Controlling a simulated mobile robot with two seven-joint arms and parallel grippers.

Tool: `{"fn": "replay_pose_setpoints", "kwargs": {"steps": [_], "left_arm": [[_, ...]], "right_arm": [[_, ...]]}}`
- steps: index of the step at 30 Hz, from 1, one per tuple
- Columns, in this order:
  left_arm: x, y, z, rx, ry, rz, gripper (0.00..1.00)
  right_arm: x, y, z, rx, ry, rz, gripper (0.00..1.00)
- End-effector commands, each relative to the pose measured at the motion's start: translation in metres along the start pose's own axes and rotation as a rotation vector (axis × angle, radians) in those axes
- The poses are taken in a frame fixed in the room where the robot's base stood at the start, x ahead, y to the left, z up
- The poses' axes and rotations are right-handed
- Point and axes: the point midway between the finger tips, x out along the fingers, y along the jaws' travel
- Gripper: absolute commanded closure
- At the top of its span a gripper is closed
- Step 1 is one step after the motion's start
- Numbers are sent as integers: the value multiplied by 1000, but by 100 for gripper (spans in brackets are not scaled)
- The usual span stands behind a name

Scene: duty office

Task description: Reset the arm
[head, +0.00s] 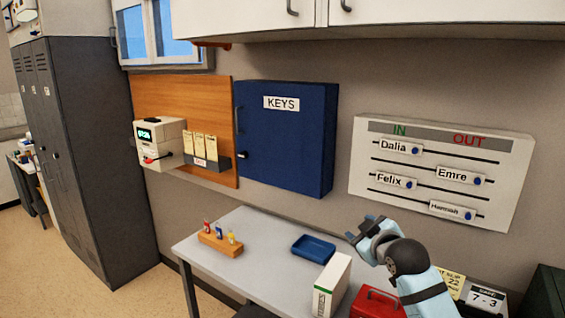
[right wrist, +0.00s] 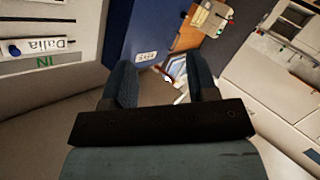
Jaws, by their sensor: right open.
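My right arm comes in from the lower right in the head view. Its gripper (head: 362,228) is raised above the desk, below the IN/OUT board, and points to the left. In the right wrist view the gripper (right wrist: 160,75) shows two dark fingers spread apart with nothing between them. It touches nothing that I can see. My left gripper is in neither view.
The desk (head: 215,272) holds a blue tray (head: 313,248), a wooden rack (head: 220,243), a white box (head: 333,285) and a red box (head: 377,303). On the wall are a blue key cabinet (head: 285,145) and a name board (head: 440,165). White cupboards (head: 260,20) hang above.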

Motion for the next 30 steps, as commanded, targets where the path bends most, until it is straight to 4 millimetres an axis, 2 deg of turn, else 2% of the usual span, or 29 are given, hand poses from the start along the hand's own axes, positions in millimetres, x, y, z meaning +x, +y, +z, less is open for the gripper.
{"fn": "replay_pose_setpoints", "kwargs": {"steps": [1, 6, 11, 15, 19, 21, 24, 27, 30], "left_arm": [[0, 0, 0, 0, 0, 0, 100], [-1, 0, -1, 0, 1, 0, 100], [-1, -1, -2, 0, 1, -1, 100], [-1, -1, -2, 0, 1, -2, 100], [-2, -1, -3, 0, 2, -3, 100], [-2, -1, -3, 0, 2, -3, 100], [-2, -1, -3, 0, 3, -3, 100], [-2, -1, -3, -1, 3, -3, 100], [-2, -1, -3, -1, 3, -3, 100]], "right_arm": [[-5, -27, 35, 40, -26, -20, 47], [-37, -103, 127, 170, -88, -58, 47], [-87, -171, 203, 289, -151, -88, 47], [-144, -227, 258, 391, -209, -107, 47], [-200, -269, 295, 475, -258, -120, 47], [-226, -286, 308, 511, -279, -124, 47], [-253, -302, 320, 548, -300, -128, 47], [-268, -310, 326, 569, -312, -129, 47], [-271, -312, 327, 574, -313, -129, 47]]}}
